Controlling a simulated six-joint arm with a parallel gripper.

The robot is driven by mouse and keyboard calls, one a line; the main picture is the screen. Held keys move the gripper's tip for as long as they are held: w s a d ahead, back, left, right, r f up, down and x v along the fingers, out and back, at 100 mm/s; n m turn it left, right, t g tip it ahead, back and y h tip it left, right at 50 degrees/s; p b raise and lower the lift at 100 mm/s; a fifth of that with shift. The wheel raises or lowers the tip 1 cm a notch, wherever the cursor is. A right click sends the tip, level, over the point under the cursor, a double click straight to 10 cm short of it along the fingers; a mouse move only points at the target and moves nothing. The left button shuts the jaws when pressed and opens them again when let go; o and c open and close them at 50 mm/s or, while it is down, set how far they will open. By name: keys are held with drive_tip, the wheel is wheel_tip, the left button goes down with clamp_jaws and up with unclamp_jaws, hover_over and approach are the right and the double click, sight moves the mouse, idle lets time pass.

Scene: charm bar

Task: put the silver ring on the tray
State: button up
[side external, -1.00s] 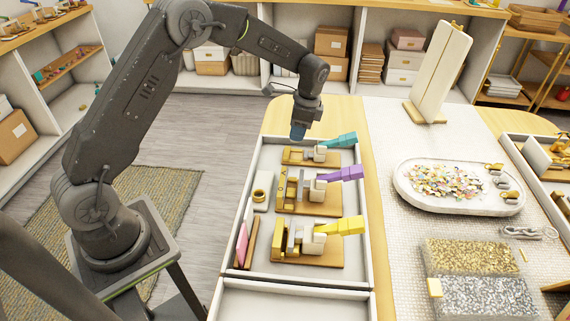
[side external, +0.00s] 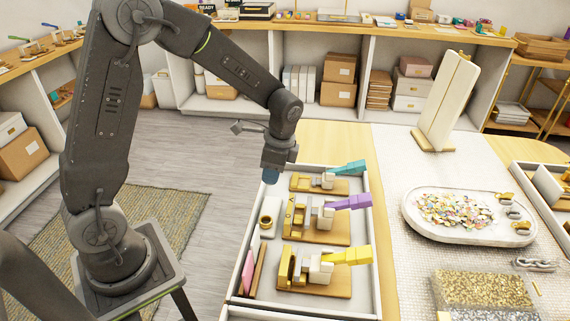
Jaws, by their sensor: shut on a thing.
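My gripper (side external: 270,175) hangs pointing down over the far left corner of the white-walled bin that holds the presses. I cannot tell if that is the silver ring. The likely tray is a white oval tray (side external: 412,222) on the pale mat at right, well apart from my gripper. It bears a heap of pastel flakes. Small gold and silver pieces (side external: 514,211) sit along its right end; I cannot tell whether any is a ring.
The bin (side external: 240,262) holds a teal-handled press (side external: 345,168), a purple-handled press (side external: 350,202) and a yellow-handled press (side external: 345,256). A gold round piece (side external: 266,222) is at its left. A tall cream stand (side external: 447,100) rises behind the tray. Bead boxes (side external: 480,290) lie in front.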

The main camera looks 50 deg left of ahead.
drive_tip(key=shift+s+f, duration=0.1)
idle(0.3)
hover_over(270, 204)
drive_tip(key=shift+w+d+f, duration=0.1)
drive_tip(key=shift+d+f, duration=0.1)
drive_tip(key=shift+f, duration=1)
drive_tip(key=shift+w+d+f, duration=0.1)
drive_tip(key=shift+d+f, duration=0.05)
drive_tip(key=shift+f, duration=1.05)
drive_tip(key=shift+f, duration=1.45)
idle(1.2)
drive_tip(key=o, duration=0.9)
drive_tip(key=shift+o, duration=0.2)
drive_tip(key=shift+r, duration=0.1)
wheel_tip(270, 204, up, 13)
drive_tip(key=w+d, duration=0.2)
drive_tip(key=shift+r, duration=0.2)
